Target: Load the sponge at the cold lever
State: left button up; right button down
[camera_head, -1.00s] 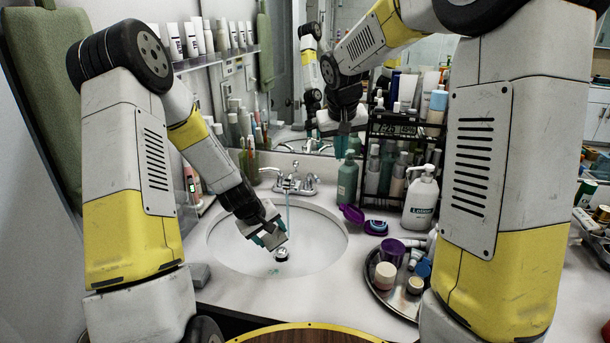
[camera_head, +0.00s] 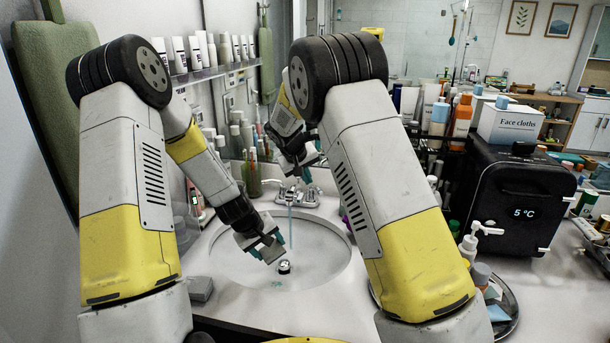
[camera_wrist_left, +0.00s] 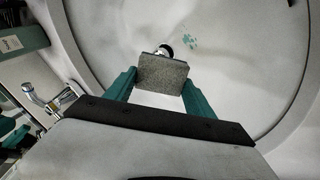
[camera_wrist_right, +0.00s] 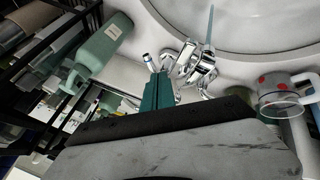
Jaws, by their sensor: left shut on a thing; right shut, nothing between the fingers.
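The grey sponge (camera_wrist_left: 163,73) is a small block between the teal fingers of my left gripper (camera_head: 270,246). My left gripper is shut on it and holds it above the sink basin (camera_head: 330,262), near the drain. The chrome faucet (camera_head: 296,196) stands at the basin's back edge, with water running from its spout. My right gripper (camera_head: 307,172) is shut and empty just above and behind the faucet. Its closed fingers (camera_wrist_right: 157,90) point toward the levers, apart from them.
A green bottle (camera_wrist_right: 104,44) stands beside the faucet, close to my right gripper. A clear cup with red dots (camera_wrist_right: 284,92) is on the other side. A black 5 °C box (camera_head: 515,200) and a metal tray (camera_head: 508,310) are at right. A grey block (camera_head: 200,288) lies left of the basin.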

aim_at(318, 189)
jog(key=shift+x, duration=2.7)
jog(key=shift+d, duration=0.15)
jog(key=shift+d+n, duration=0.15)
jog(key=shift+n, duration=0.25)
jog(key=shift+d+y, duration=0.15)
jog(key=shift+y, duration=0.15)
jog(key=shift+w+d+n+t+y, duration=0.1)
jog(key=shift+d+n+t+y, duration=0.2)
jog(key=shift+d+n+y, duration=0.65)
jog(key=shift+w+d+n+h, duration=0.25)
jog(key=shift+d+h, duration=0.1)
jog(key=shift+d, duration=0.1)
jog(key=shift+d+r, duration=0.1)
